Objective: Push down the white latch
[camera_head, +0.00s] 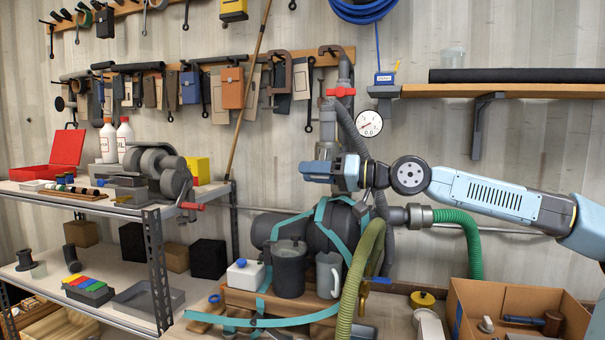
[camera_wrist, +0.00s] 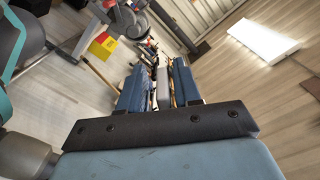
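I cannot make out a white latch for certain in either view. My gripper (camera_head: 318,168) is at the end of my arm, which reaches in from the right in the head view. It is in front of the wall pipe, below the red valve handle (camera_head: 341,92) and left of the pressure gauge (camera_head: 369,123). In the wrist view, the two blue fingers of my gripper (camera_wrist: 160,88) stand apart. A grey piece shows between them; I cannot tell whether it is part of my gripper or something beyond. No contact with the pipe fittings is clear.
A dark tank (camera_head: 270,228) with teal straps stands below, beside a grey mug (camera_head: 328,272) and a white bottle (camera_head: 245,275). A metal shelf (camera_head: 158,270) is at left. A cardboard box (camera_head: 520,297) is at lower right. A wooden wall shelf (camera_head: 500,90) is above my arm.

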